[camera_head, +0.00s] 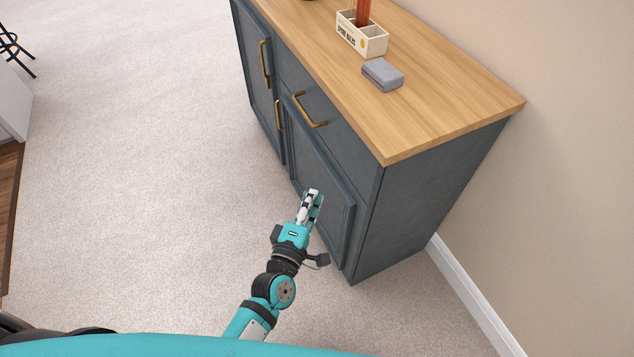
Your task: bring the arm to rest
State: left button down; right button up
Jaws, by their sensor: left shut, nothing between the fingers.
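My left gripper (312,200) is shut and empty. It points up and away from me, in front of the lower door of a dark blue-grey cabinet (420,200). I cannot tell whether the fingertips touch the door or hang short of it. My left arm comes up from the bottom of the view, bent at a joint below the gripper. My right gripper is not in view.
The cabinet has a wooden top (440,90) and brass handles (308,112). A grey block (383,75) and a white divided box (362,40) stand on it. A beige wall is at the right. Carpet (140,200) at the left is clear; a stool (14,45) shows far left.

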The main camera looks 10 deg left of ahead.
pick_arm(q)
jog(key=shift+s, duration=0.25)
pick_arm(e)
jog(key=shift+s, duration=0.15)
pick_arm(q)
jog(key=s+a+f+m+g, duration=0.25)
jog(key=s+f+m, duration=0.2)
jog(key=f, duration=0.55)
jog(key=s+a+f+m+g+p, duration=0.1)
jog(key=s+f+m+g, duration=0.25)
jog(key=s+f, duration=0.45)
jog(key=s+a+f+m+g, duration=0.2)
jog(key=s+f+m+g, duration=0.1)
jog(key=f, duration=0.9)
jog(key=s+a+f+m+g+y, duration=0.1)
jog(key=s+a+f+m+g, duration=0.1)
jog(key=s, duration=0.6)
jog(key=s+a+f+m+g+y, duration=0.1)
jog(key=s+a+f+m+g, duration=0.2)
jog(key=s+a+f, duration=0.2)
jog(key=s+a+f+m+g+y, duration=0.1)
jog(key=s+f, duration=0.4)
jog(key=s, duration=0.6)
jog(key=shift+s+a+f+m+g+p, duration=0.15)
jog(key=shift+a+m+g+p, duration=0.45)
jog(key=shift+a, duration=0.65)
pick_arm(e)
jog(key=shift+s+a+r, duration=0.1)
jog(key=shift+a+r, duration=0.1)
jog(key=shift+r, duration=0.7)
